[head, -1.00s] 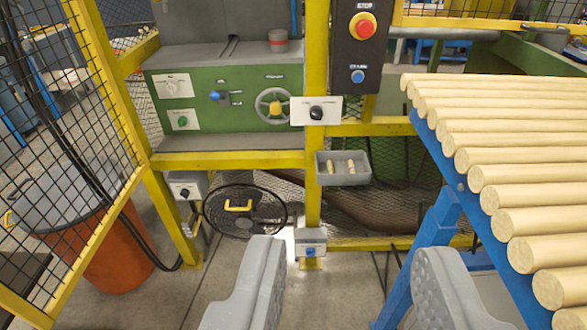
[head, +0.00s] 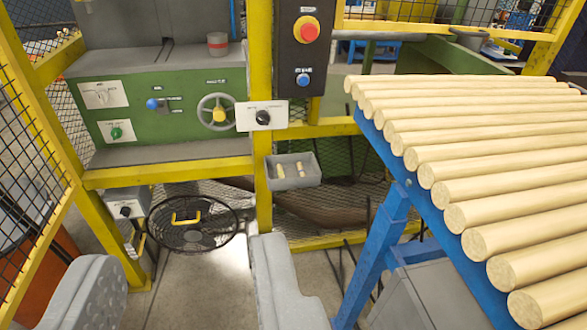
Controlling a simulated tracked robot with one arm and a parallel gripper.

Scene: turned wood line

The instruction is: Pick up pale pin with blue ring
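Two small pale pins lie in a small grey tray (head: 293,184) fixed to the yellow post, the left pin (head: 281,171) and the right pin (head: 301,168). They are too small to tell whether either has a blue ring. My gripper (head: 184,254) is open and empty, its two grey fingers wide apart at the bottom left. It is apart from the tray, with the right finger below it in the picture.
A blue rack of pale wooden rods (head: 470,150) fills the right side. A black round guard with a yellow handle (head: 188,220) shows between the fingers. Yellow mesh fencing (head: 35,170) stands at left.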

